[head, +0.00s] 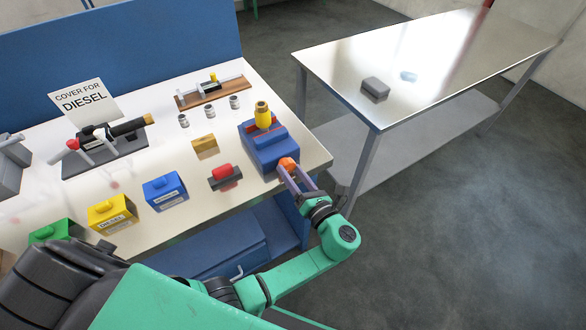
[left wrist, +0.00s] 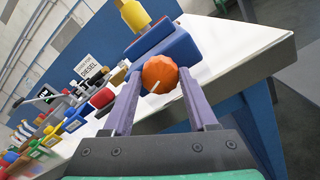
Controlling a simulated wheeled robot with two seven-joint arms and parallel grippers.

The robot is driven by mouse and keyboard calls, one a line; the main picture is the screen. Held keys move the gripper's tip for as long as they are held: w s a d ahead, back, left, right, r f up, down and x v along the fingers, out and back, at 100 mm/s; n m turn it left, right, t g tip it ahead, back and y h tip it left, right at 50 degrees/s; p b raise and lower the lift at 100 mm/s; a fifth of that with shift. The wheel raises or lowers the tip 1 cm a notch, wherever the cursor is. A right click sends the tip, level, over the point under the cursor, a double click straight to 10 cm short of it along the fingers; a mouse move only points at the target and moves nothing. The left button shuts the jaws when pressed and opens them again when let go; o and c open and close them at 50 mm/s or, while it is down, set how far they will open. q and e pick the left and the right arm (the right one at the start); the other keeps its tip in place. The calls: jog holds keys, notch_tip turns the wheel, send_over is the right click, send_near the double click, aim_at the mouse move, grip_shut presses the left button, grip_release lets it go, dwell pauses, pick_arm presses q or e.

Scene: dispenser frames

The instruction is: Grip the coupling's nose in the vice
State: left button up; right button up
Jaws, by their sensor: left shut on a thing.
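The blue vice (head: 262,150) stands at the right end of the white bench. The yellow coupling (head: 263,116) stands upright at the vice's top, by its red strip; its lower end is hidden, and I cannot tell whether the jaws touch it. In the left wrist view the coupling (left wrist: 136,14) is cut by the top edge, above the blue vice body (left wrist: 178,48). My left gripper (head: 290,168) is shut on the orange knob (left wrist: 160,74) at the vice's near side. My right gripper is not in view.
A red-and-dark part (head: 225,177) lies left of the vice, near a small brass block (head: 205,145). Blue (head: 165,190) and yellow (head: 112,213) boxes line the front edge. Several small grey fittings (head: 209,109) stand behind. A steel table (head: 440,60) is at right.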

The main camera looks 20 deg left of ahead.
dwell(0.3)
pick_arm(q)
jog(key=o, duration=1.4)
jog(key=shift+a, duration=0.15)
jog(key=shift+c, duration=0.2)
jog(key=shift+f, duration=0.1)
